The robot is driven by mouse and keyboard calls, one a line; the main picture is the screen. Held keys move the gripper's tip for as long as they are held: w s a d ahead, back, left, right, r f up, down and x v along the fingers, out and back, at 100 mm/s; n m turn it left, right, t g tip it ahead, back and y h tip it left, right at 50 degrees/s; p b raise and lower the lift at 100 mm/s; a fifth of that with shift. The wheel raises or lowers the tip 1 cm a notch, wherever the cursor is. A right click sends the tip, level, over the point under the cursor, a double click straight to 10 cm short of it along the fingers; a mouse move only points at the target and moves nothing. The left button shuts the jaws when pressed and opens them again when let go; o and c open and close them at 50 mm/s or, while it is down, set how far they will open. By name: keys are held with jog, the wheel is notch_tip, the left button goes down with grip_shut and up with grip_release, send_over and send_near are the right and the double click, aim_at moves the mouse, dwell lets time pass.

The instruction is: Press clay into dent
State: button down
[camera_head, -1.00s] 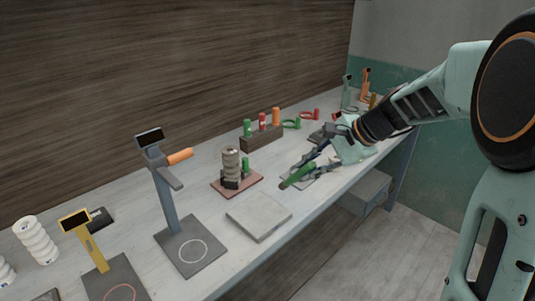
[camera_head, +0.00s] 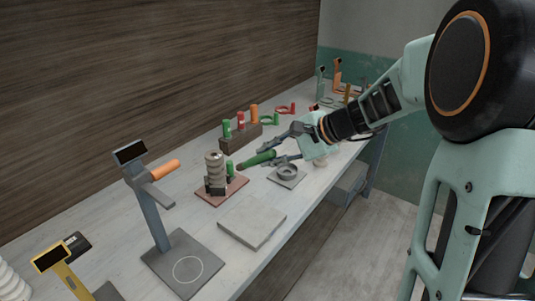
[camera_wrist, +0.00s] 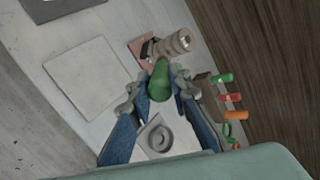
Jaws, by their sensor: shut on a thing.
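My gripper (camera_head: 275,156) is shut on a green rounded tool (camera_head: 257,158), held nearly level above the bench with its free end pointing left. The wrist view shows the tool (camera_wrist: 160,80) between the two fingers. Below and right of the tool's tip, a grey ring-shaped piece with a hollow centre (camera_head: 288,172) lies on a small grey square plate (camera_head: 287,183); it also shows in the wrist view (camera_wrist: 158,139). The tool is apart from it. I cannot tell which piece is the clay or whether the hollow is the dent.
A wooden block (camera_head: 240,138) holds coloured handles behind. A bare pale slab (camera_head: 252,222) and a grey stand (camera_head: 155,205) are nearer.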

aim_at(254, 158)
jog(key=shift+w+r+x, duration=0.1)
jog(key=shift+w+x, duration=0.05)
jog(key=shift+x, duration=0.8)
jog(key=shift+w+r+x, duration=0.1)
jog(key=shift+w+x, duration=0.05)
jog(key=shift+x, duration=0.75)
jog(key=shift+w+r+x, duration=0.1)
jog(key=shift+w+x, duration=0.05)
jog(key=shift+x, duration=0.8)
jog(key=shift+a+f+b, duration=0.1)
jog(key=shift+f+b, duration=0.05)
jog(key=shift+b, duration=0.15)
jog(key=shift+w+a+f+b, duration=0.2)
jog(key=shift+a+f+b, duration=0.05)
jog(key=shift+f+b, duration=0.3)
jog(key=shift+w+a+r, duration=0.1)
jog(key=shift+w+a, duration=0.1)
jog(key=shift+a, duration=0.2)
dwell(0.5)
